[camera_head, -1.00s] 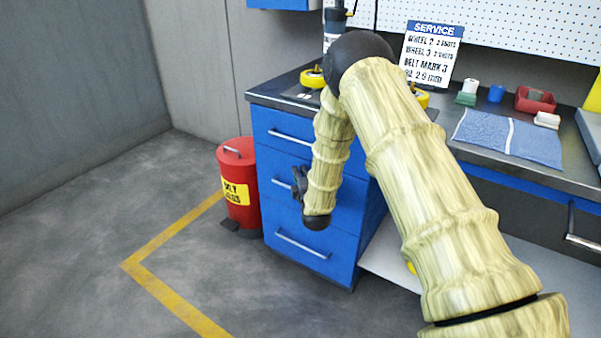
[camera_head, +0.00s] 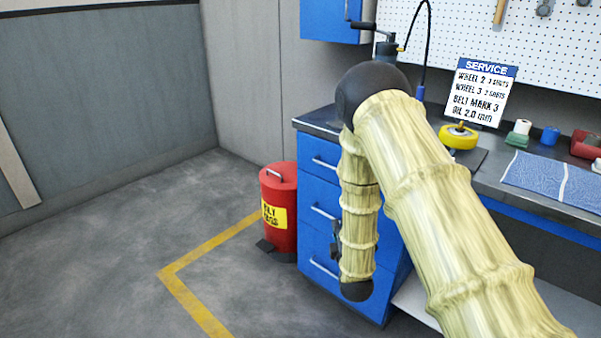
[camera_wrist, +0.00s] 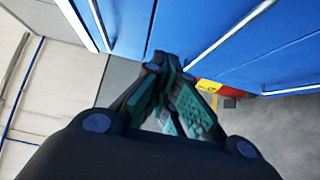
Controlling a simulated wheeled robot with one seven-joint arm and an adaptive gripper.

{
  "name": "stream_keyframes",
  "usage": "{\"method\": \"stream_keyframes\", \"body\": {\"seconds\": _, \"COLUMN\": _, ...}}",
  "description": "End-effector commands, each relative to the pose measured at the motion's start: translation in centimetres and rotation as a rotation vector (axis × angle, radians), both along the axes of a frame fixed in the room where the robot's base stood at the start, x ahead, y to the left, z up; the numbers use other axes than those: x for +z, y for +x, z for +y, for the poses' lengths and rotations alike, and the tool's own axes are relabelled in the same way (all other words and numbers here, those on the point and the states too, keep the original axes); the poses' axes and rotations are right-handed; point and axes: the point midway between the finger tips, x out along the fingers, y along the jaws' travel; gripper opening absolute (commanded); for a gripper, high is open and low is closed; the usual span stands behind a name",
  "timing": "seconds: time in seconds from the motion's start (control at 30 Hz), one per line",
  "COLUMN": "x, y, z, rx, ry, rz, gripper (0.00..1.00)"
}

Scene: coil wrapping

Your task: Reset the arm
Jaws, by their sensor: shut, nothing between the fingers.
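My arm is raised in front of the workbench in the head view, its elbow high and its forearm hanging straight down before the blue drawer cabinet (camera_head: 318,190). My gripper (camera_head: 336,240) shows only as a small dark shape at the left side of the forearm, mostly hidden. In the wrist view my gripper (camera_wrist: 168,72) is shut, its green-padded fingers meeting with nothing between them. The blue drawer fronts (camera_wrist: 215,30) lie just beyond the fingertips. I cannot tell the exact gap.
A red bin (camera_head: 280,228) with a yellow label stands left of the cabinet, near a yellow floor line (camera_head: 195,305). On the bench are a yellow wheel (camera_head: 458,137), a service sign (camera_head: 482,95) and a blue mat (camera_head: 545,178). The floor at left is clear.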

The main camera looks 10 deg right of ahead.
Motion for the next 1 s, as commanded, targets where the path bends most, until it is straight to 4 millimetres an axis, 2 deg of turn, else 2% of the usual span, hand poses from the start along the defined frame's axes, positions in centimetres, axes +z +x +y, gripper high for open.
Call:
{"method": "stream_keyframes", "body": {"seconds": 0.07, "x": -1.1, "y": -0.6, "z": -0.1, "rx": -0.002, "ry": 0.029, "rz": 0.028, "gripper": 0.0}}
{"method": "stream_keyframes", "body": {"seconds": 0.17, "x": -3.9, "y": -2.5, "z": 0.0, "rx": -0.009, "ry": 0.121, "rz": 0.107, "gripper": 0.0}}
{"method": "stream_keyframes", "body": {"seconds": 0.27, "x": -8.1, "y": -5.6, "z": 0.1, "rx": -0.035, "ry": 0.266, "rz": 0.229, "gripper": 0.0}}
{"method": "stream_keyframes", "body": {"seconds": 0.37, "x": -12.3, "y": -9.6, "z": 0.3, "rx": -0.085, "ry": 0.427, "rz": 0.363, "gripper": 0.0}}
{"method": "stream_keyframes", "body": {"seconds": 0.5, "x": -17.5, "y": -15.9, "z": 0.8, "rx": -0.192, "ry": 0.639, "rz": 0.54, "gripper": 0.0}}
{"method": "stream_keyframes", "body": {"seconds": 0.57, "x": -19.4, "y": -18.8, "z": 1.0, "rx": -0.25, "ry": 0.725, "rz": 0.613, "gripper": 0.0}}
{"method": "stream_keyframes", "body": {"seconds": 0.7, "x": -23.0, "y": -26.0, "z": 1.6, "rx": -0.414, "ry": 0.907, "rz": 0.769, "gripper": 0.0}}
{"method": "stream_keyframes", "body": {"seconds": 0.9, "x": -26.1, "y": -36.3, "z": 2.6, "rx": -0.696, "ry": 1.114, "rz": 0.948, "gripper": 0.0}}
{"method": "stream_keyframes", "body": {"seconds": 1.0, "x": -26.6, "y": -40.4, "z": 3.0, "rx": -0.824, "ry": 1.178, "rz": 1.006, "gripper": 0.0}}
